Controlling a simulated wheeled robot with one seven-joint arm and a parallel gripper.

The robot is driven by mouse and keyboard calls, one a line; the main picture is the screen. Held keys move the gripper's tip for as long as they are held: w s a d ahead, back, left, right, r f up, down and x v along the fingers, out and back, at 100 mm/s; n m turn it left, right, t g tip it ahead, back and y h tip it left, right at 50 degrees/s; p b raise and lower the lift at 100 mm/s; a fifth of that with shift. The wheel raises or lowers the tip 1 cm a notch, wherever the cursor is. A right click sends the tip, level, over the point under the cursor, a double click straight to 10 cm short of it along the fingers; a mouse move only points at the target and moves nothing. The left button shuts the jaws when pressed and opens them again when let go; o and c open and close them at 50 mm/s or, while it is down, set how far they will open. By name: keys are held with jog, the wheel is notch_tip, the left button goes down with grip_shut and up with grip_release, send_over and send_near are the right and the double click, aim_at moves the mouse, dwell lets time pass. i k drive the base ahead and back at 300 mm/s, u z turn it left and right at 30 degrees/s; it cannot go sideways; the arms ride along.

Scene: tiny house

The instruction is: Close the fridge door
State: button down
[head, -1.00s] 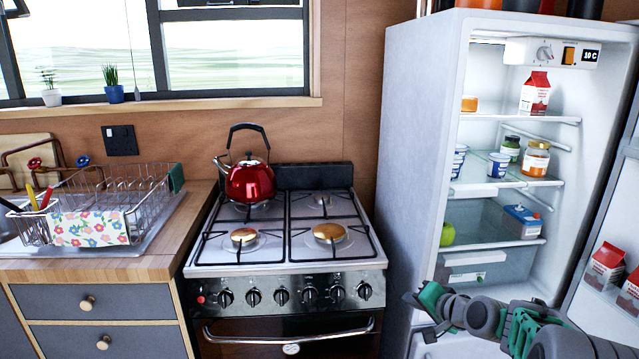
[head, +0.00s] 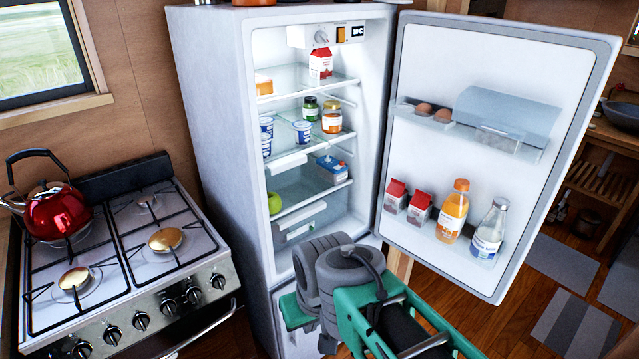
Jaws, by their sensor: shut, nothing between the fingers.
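The white fridge (head: 222,150) stands in the middle of the head view with its inside showing. Its door (head: 500,65) hangs wide open to the right, its inner face and shelves turned toward me. My arm's grey and green links cross the lower middle, in front of the fridge's lower part and near the door's lower hinge side. I cannot make out my gripper's fingers in this view. Whether any part of my arm touches the door cannot be told.
The stove (head: 110,240) with a red kettle (head: 55,210) stands close on the left. The door shelves hold eggs (head: 433,112), cartons (head: 407,202), an orange bottle (head: 453,212) and a clear bottle (head: 489,230). Wooden floor (head: 545,275) with grey mats shows at right, beside a shelf unit (head: 605,165).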

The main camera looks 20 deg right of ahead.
aim_at(438, 55)
jog(key=z, duration=0.35)
jog(key=k, duration=0.5)
jog(key=z, duration=1.85)
jog(key=i, duration=1.1)
jog(key=u, duration=1.95)
jog(key=i, duration=0.5)
